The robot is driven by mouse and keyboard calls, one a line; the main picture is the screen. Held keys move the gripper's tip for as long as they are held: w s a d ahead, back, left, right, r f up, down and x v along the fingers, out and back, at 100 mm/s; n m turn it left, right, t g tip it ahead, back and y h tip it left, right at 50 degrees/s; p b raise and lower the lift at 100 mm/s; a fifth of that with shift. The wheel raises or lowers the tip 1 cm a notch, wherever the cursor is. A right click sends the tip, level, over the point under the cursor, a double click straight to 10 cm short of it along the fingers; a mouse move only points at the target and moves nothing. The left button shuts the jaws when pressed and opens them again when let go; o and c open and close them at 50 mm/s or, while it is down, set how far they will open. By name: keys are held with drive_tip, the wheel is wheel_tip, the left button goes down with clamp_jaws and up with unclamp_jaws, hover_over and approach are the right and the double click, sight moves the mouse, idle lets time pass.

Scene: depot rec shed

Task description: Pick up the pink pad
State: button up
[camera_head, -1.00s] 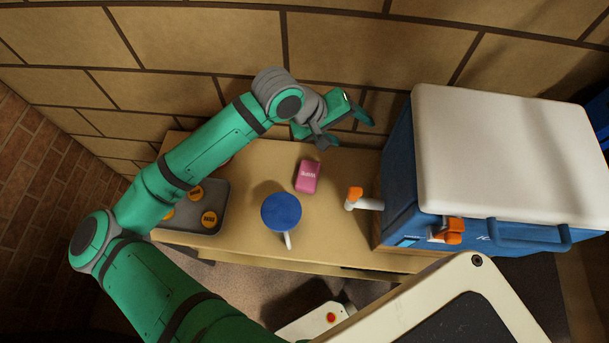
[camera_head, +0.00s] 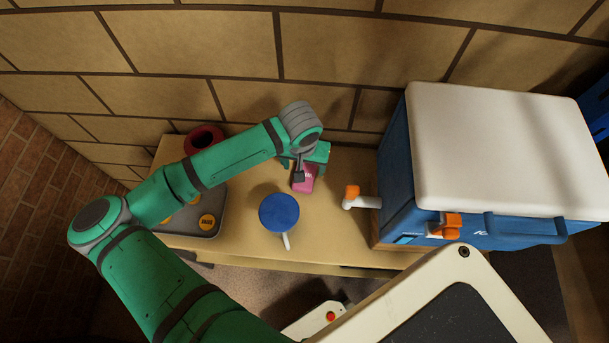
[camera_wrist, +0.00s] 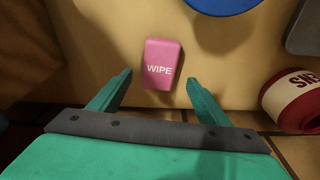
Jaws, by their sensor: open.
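The pink pad (camera_head: 305,177), marked "WIPE", lies on the tan bench top (camera_head: 335,225). In the wrist view the pink pad (camera_wrist: 161,64) lies ahead of the fingertips, roughly between their lines. My gripper (camera_head: 302,172) is over the pad in the head view and hides part of it. In the wrist view my gripper (camera_wrist: 158,80) is open, with one finger on each side and nothing held. I cannot tell how high the fingertips are above the bench.
A blue round-topped thing (camera_head: 279,212) stands in front of the pad. A blue cooler (camera_head: 398,180) with a white lid and projecting spigot (camera_head: 358,199) is at right. A brick wall (camera_head: 330,60) stands behind.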

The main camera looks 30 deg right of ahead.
drive_tip(key=shift+d+f, duration=0.1)
drive_tip(key=shift+f, duration=2.25)
drive_tip(key=shift+c, duration=0.6)
drive_tip(key=c, duration=1)
